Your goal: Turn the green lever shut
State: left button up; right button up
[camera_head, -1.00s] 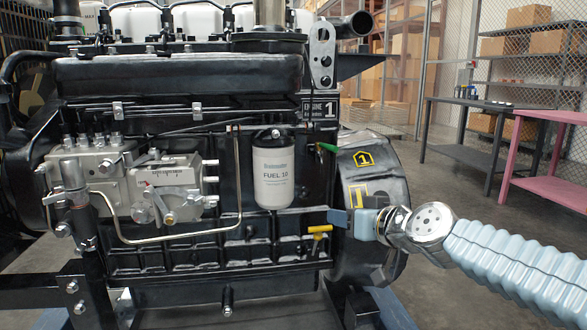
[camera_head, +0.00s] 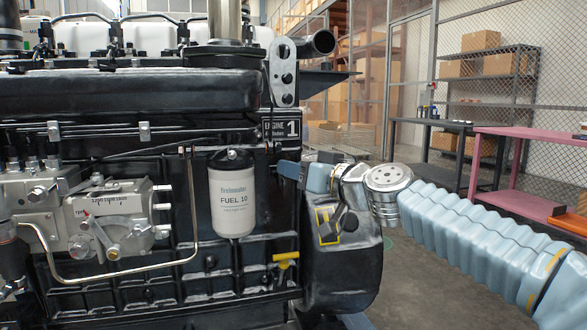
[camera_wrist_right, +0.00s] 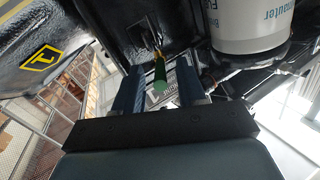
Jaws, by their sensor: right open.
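The green lever (camera_wrist_right: 160,73) shows in the right wrist view, pointing towards the camera, with its round end between the two blue fingers. Dark gaps show on both sides of it, so the fingers do not appear to touch it. In the head view my right gripper (camera_head: 285,169) is beside the engine (camera_head: 150,92), just right of the white fuel filter (camera_head: 232,198), and hides the lever. My right gripper is open in the right wrist view (camera_wrist_right: 158,88). My left gripper is in neither view.
The black rounded housing (camera_head: 345,275) with a yellow label lies under my right wrist. A pink table (camera_head: 515,137) and shelves stand at the right. Open floor lies between engine and table.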

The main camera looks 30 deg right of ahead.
jog(key=shift+w+a, duration=0.1)
jog(key=shift+w, duration=0.55)
grip_shut()
